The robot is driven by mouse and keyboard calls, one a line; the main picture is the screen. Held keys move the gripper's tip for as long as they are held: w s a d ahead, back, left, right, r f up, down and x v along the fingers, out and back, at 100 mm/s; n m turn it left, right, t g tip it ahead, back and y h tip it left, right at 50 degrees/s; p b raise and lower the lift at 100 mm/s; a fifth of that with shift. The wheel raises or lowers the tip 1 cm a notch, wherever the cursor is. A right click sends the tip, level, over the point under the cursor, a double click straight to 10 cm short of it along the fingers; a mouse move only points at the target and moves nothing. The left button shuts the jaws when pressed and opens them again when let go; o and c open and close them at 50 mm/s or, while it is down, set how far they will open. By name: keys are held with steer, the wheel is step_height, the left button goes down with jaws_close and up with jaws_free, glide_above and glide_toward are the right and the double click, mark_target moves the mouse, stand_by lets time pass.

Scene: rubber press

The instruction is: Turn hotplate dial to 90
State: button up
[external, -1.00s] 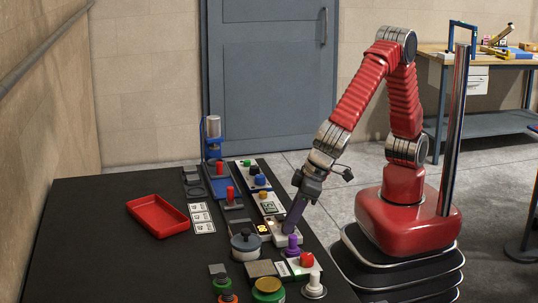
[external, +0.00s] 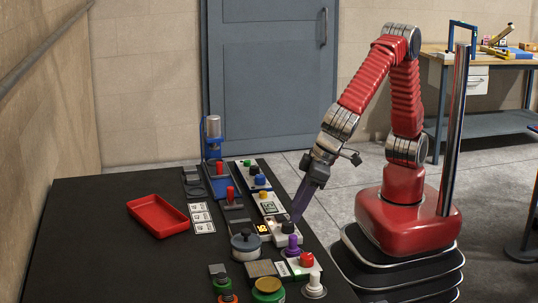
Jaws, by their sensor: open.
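A pale control unit (external: 279,239) with a small lit yellow display (external: 263,228) stands near the right edge of the dark table. A dark purple knob (external: 288,227) shows on this unit and looks like the dial. Its setting is too small to read. The gap between the fingers is not clear from here.
A purple peg-like part (external: 291,244) stands close in front of the unit. Other coloured controls line the table behind. A red tray (external: 158,215) lies left, with bare table (external: 100,240) around it.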

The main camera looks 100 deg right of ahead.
steer(key=v, duration=0.9)
steer(key=shift+f, duration=0.1)
steer(key=s+f+n, duration=0.3)
steer(key=n, duration=0.2)
steer(key=s+d, duration=0.4)
steer(key=d, duration=0.5)
steer(key=s+d+r+t+y, duration=0.1)
steer(key=s+d, duration=0.4)
steer(key=d, duration=0.5)
steer(key=s+d+r+m+y, duration=0.1)
steer(key=s+d, duration=0.3)
steer(key=d, duration=0.5)
steer(key=shift+s+d+t, duration=0.2)
steer(key=shift+s+t, duration=0.1)
steer(key=shift+r, duration=0.15)
